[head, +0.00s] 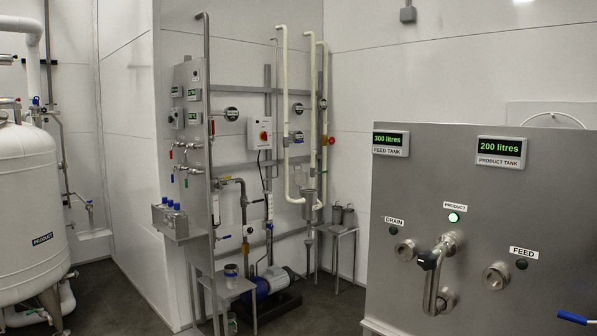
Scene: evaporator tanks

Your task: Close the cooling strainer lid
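A small grey metal cup-shaped vessel (309,199) hangs among the cream pipes on the back wall rack; it may be the cooling strainer, but no label is readable on it. Neither of my grippers is in view, and nothing of my arms shows.
A steel panel (480,250) with tank displays and a bent pipe handle fills the right foreground. A white product tank (27,210) stands at the left. A blue pump (270,281) sits low under the rack. Floor (115,300) is clear between tank and rack.

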